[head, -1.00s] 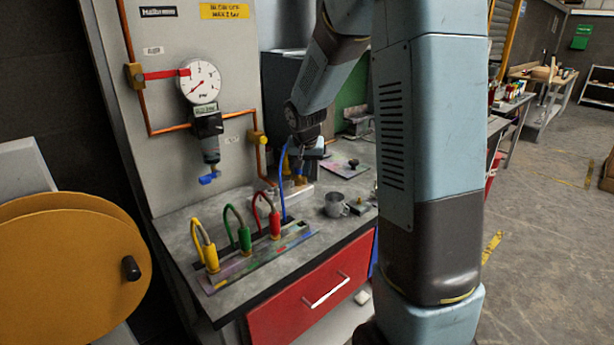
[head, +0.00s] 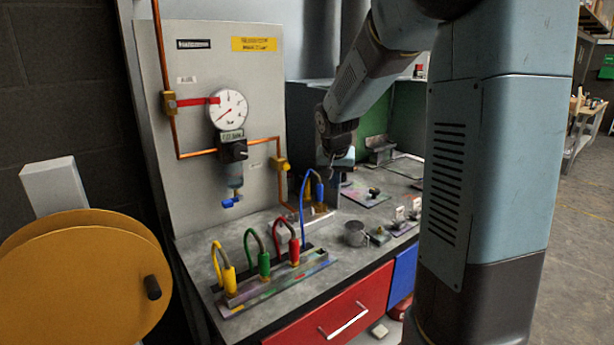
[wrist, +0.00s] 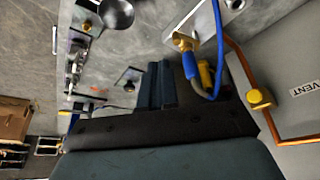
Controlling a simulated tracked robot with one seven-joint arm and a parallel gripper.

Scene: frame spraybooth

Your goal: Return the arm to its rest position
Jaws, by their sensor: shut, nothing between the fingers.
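My gripper (head: 338,170) hangs from the bent arm above the back of the workbench, shut and empty. In the wrist view its dark fingers (wrist: 157,85) lie together. A blue-sleeved hose coupling (head: 319,190) stands near a yellow fitting, just below and left of my gripper. It also shows in the wrist view (wrist: 190,65), to the right of the fingers and apart from them. The exact fit of the coupling is too small to tell.
The workbench (head: 205,245) carries a rack with yellow, green and red hose couplings (head: 264,262) and a metal mug (head: 356,233). A panel with a pressure gauge (head: 228,110) and copper pipes stands behind. An orange reel (head: 75,280) is at left.

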